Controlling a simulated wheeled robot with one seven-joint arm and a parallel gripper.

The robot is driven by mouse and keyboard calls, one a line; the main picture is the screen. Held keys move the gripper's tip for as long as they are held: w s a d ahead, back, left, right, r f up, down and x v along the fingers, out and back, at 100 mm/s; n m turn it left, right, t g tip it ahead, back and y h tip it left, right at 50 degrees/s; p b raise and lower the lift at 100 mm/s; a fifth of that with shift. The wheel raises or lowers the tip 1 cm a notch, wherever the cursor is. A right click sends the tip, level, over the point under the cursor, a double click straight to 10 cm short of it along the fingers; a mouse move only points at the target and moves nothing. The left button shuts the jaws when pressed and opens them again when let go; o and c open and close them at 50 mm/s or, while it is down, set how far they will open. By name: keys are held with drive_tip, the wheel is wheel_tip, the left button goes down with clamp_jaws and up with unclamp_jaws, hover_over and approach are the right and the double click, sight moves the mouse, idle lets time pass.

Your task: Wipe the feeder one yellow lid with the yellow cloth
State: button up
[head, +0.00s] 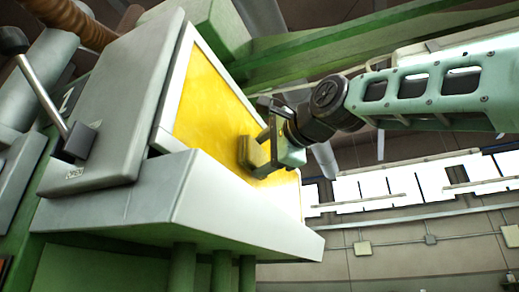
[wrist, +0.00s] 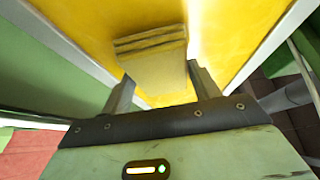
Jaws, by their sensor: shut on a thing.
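The yellow lid (head: 207,95) is a sloped yellow panel in a pale frame on the feeder housing in the head view. It also fills the upper middle of the wrist view (wrist: 228,30). My gripper (head: 266,150) is at the lower right part of the lid. It is shut on the folded yellow cloth (wrist: 155,65), which lies between the two fingers. The cloth also shows in the head view (head: 246,152), against or very close to the lid. Whether it touches the lid everywhere is hidden.
A grey housing (head: 105,120) with a lever handle (head: 45,95) stands left of the lid. A pale ledge (head: 180,200) juts out below it. Green beams (head: 350,45) run behind my arm. Open space lies to the right, before a wall with bright windows (head: 400,187).

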sight(265, 162)
drive_tip(key=shift+w+d+p, duration=0.3)
drive_tip(key=shift+w, duration=0.6)
drive_tip(key=shift+w+d+p, duration=0.25)
drive_tip(key=shift+w+p, duration=0.05)
drive_tip(key=shift+w, duration=0.55)
drive_tip(key=shift+s+d+b, duration=0.35)
drive_tip(key=shift+d+b, duration=0.15)
drive_tip(key=shift+d, duration=0.45)
drive_tip(key=shift+s+d+b, duration=0.3)
drive_tip(key=shift+d+b, duration=0.2)
drive_tip(key=shift+d, duration=0.4)
drive_tip(key=shift+s+d+b, duration=0.35)
drive_tip(key=shift+d+b, duration=0.15)
drive_tip(key=shift+d, duration=0.45)
drive_tip(key=d, duration=0.1)
drive_tip(key=s+d+b, duration=0.1)
drive_tip(key=shift+d, duration=0.4)
